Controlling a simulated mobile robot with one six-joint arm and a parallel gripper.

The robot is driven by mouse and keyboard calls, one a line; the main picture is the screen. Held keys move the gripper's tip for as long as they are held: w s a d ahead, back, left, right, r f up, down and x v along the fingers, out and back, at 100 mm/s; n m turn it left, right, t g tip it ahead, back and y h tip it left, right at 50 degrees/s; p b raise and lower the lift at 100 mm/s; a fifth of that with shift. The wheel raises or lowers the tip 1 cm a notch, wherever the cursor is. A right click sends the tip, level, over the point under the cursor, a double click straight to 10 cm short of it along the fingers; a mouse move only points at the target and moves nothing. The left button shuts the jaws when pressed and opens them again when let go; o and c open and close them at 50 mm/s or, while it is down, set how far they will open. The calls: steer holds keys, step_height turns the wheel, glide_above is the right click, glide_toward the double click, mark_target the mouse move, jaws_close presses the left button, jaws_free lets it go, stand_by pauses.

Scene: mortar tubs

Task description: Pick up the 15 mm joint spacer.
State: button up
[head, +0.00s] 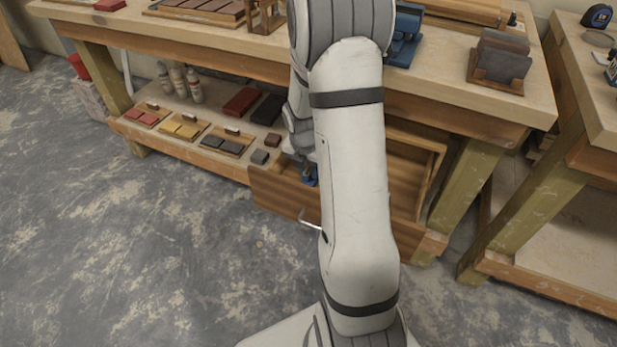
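I cannot pick out the 15 mm joint spacer in the head view. My arm runs down the middle of the picture and hides much of the workbench and of the open drawer (408,203). My gripper (309,178) is mostly hidden behind the arm, at the left part of the drawer, above or in it. A small dark blue part shows at its end; I cannot tell whether it is a fingertip or a held thing. Whether the gripper is open or shut does not show.
The lower shelf (165,145) left of the drawer holds small trays of red, yellow and dark blocks, plus several bottles (178,80). The bench top carries a dark slab holder (499,62) and a blue item (404,38). Another bench (595,110) stands right. The floor at left is clear.

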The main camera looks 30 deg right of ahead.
jaws_close()
